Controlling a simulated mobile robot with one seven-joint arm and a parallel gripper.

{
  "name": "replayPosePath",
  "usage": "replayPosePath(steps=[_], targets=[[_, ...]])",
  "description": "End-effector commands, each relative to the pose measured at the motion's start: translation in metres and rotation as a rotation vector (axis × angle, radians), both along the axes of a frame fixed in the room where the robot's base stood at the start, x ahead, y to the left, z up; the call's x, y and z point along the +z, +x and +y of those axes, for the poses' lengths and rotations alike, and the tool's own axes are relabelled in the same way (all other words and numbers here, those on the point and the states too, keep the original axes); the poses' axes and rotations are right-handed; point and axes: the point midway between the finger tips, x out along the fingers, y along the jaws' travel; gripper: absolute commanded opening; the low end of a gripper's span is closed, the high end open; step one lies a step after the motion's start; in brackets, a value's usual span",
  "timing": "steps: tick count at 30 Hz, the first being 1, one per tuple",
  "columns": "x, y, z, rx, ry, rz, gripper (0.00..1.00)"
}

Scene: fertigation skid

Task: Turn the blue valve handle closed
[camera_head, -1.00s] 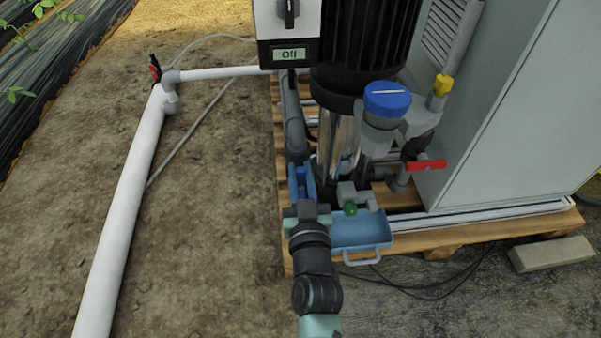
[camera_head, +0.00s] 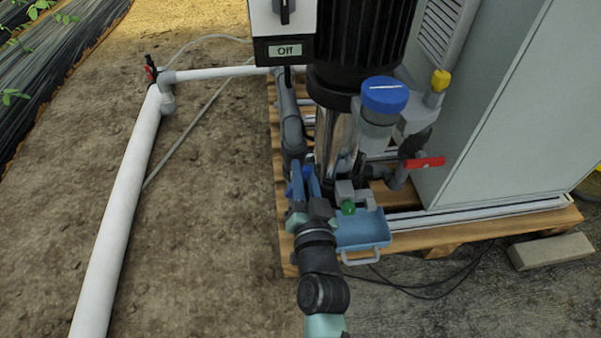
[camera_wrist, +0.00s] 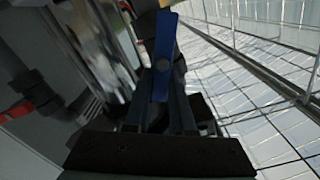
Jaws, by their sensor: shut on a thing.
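The blue valve handle (camera_head: 295,187) sits low beside the foot of the pump, on the grey pipework at the left edge of the pallet. My gripper (camera_head: 304,182) reaches it from the front and is shut on it, partly hiding it in the head view. In the wrist view the handle (camera_wrist: 163,55) is a long blue bar running away from the camera, its near end between the fingers of my gripper (camera_wrist: 162,112). The valve body is mostly hidden.
A light blue tray (camera_head: 362,232) and a green knob (camera_head: 348,208) are close on the right. A red-handled valve (camera_head: 424,162), a blue-capped filter (camera_head: 385,96) and a grey cabinet (camera_head: 510,120) stand farther right. Bare soil (camera_head: 215,220) lies left.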

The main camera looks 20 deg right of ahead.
Motion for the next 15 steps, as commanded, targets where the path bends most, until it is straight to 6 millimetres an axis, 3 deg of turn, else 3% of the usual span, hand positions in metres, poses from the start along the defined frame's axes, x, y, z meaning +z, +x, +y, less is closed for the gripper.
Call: replayPosePath(steps=[15], targets=[[-0.0101, -0.0033, -0.0096, 0.000, 0.474, -0.134, 0.00]])
